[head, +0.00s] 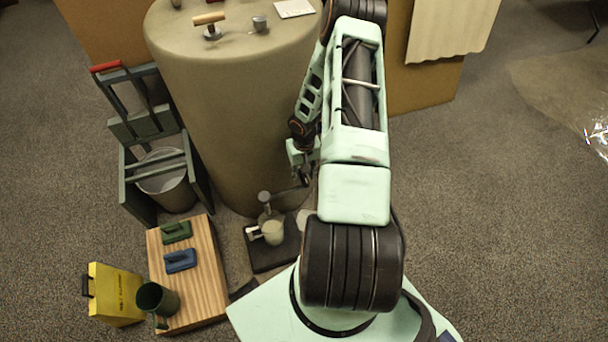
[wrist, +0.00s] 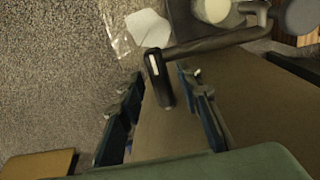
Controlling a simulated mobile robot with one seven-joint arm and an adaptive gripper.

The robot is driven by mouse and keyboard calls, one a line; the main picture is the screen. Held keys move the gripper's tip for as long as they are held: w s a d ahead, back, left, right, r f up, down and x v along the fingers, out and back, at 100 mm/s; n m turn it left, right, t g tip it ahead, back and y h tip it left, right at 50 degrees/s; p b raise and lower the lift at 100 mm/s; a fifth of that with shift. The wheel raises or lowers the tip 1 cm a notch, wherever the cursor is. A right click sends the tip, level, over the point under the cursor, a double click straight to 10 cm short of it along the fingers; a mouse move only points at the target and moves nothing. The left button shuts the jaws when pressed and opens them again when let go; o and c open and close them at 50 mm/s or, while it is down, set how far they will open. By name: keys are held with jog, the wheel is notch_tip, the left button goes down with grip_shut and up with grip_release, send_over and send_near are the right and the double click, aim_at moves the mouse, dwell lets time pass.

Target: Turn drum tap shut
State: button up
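The big beige drum (head: 235,110) stands upright at the centre of the head view. Near its foot is the drum tap (head: 265,197), a grey metal piece with a thin bar running right towards my gripper (head: 304,166). In the wrist view the tap's bar (wrist: 215,42) ends in a black handle (wrist: 160,85) with a white stripe. My gripper's fingers (wrist: 163,108) are apart on either side of the handle's lower end, with gaps showing. A jug of pale liquid (head: 273,232) stands below the tap. My arm hides part of the drum's right side.
The jug stands on a dark mat (head: 262,257). A yellow container (head: 115,295) and a rack with a bucket (head: 165,180) stand further left.

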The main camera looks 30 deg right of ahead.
jog(key=shift+c, duration=0.7)
grip_shut()
jog(key=shift+n, duration=0.3)
jog(key=n, duration=0.3)
jog(key=shift+n, duration=0.3)
jog(key=n, duration=0.4)
jog(key=shift+n, duration=0.3)
jog(key=n, duration=0.4)
jog(key=shift+s, duration=0.1)
jog(key=shift+n, duration=2.5)
jog(key=shift+p, duration=0.3)
